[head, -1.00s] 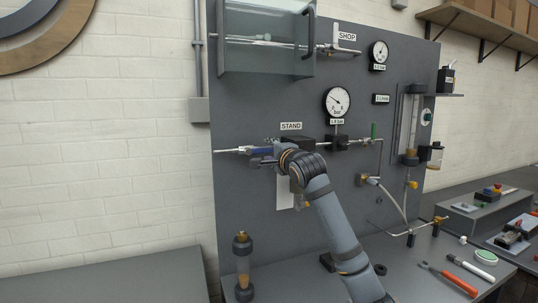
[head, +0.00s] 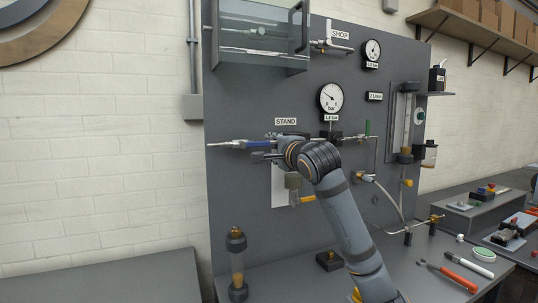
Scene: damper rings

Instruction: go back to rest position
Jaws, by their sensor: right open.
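My right arm reaches up from the bottom right of the head view to the grey panel (head: 235,190). My right gripper (head: 258,157) is at the STAND row, its jaws open and pointing left, just below a blue-bodied tool or fitting (head: 255,144) on the horizontal line. The wrist hides part of the line, and I cannot tell whether the gripper touches it. My left gripper is not in view.
A pressure gauge (head: 330,97) is above the arm. The bench (head: 110,277) at left is clear.

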